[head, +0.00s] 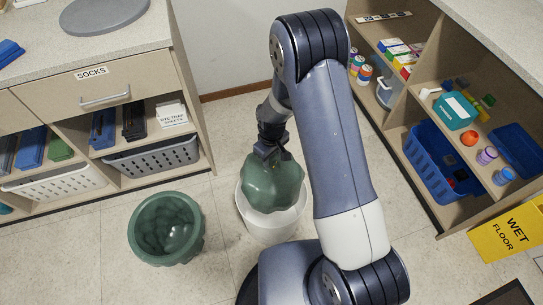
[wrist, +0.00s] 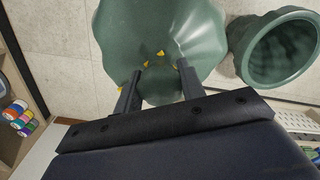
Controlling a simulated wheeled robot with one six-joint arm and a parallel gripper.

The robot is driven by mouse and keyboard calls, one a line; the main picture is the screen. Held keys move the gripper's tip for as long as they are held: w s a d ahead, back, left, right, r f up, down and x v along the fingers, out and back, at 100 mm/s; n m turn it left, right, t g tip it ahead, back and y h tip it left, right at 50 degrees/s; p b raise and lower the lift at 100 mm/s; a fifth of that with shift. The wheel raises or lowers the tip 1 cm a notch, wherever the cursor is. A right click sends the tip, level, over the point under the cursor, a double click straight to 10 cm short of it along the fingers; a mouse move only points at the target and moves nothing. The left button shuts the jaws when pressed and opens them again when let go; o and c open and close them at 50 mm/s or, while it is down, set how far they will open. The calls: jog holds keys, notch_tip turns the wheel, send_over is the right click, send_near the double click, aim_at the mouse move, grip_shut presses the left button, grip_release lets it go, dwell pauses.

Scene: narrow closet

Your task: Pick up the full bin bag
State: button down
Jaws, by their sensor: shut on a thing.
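The full bin bag (head: 272,187) is dark green and bulging, with small yellow ties at its top. My gripper (head: 269,152) points down and is shut on the top of the bag. In the wrist view, the two fingers of my gripper (wrist: 162,77) are on either side of the yellow ties, and the bag (wrist: 160,30) fills the upper middle. In the head view the bag covers the opening of a white bin (head: 270,228). I cannot tell whether its lower part is inside the bin or above it.
A green bin (head: 140,240) stands on the floor to the left, with a dark green inside; it also shows in the wrist view (wrist: 240,62). A socks cabinet (head: 90,85) is at left, a stocked shelf unit (head: 420,85) at right. A yellow wet-floor sign (head: 506,235) is at right.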

jog(key=shift+r+p, duration=1.3)
jog(key=shift+r, duration=0.3)
jog(key=shift+w, duration=0.1)
